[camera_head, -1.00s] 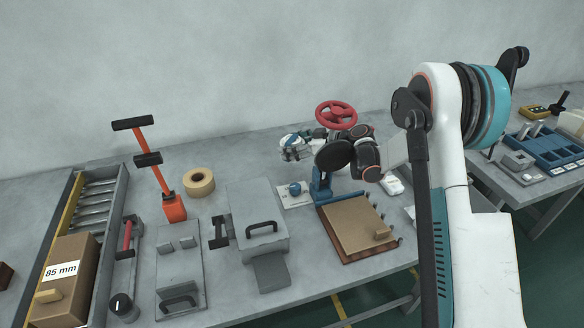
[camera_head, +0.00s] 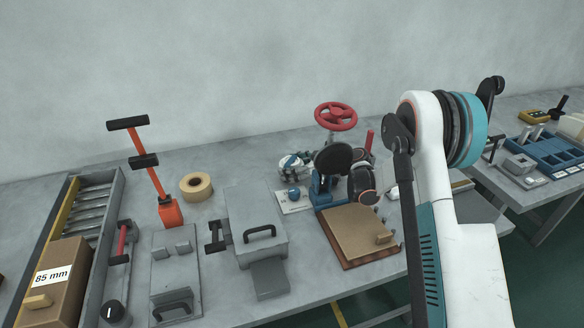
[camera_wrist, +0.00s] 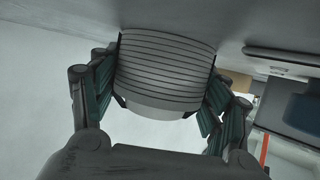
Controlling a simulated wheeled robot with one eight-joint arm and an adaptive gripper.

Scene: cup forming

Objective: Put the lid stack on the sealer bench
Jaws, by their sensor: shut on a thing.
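The lid stack (camera_wrist: 166,68) is a grey, round, ribbed stack with a paler bottom, seen close up in the wrist view. My gripper (camera_wrist: 165,88) is shut on it, with dark green-padded fingers on its left and right sides. In the head view the lid stack cannot be made out, and the arm and machine parts hide the area. The long grey bench (camera_head: 330,293) along the wall carries several devices. A second bench (camera_head: 503,211) stands at the right. No label shows which is the sealer bench.
A red handwheel (camera_head: 336,116) rises at the back. A brown board (camera_head: 356,233) lies before a blue stand (camera_head: 321,190). A grey handled box (camera_head: 254,215), tape roll (camera_head: 196,186), orange lever tool (camera_head: 170,212) and "85 mm" carton (camera_head: 60,285) crowd the left. The right bench holds a blue tray (camera_head: 548,148).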

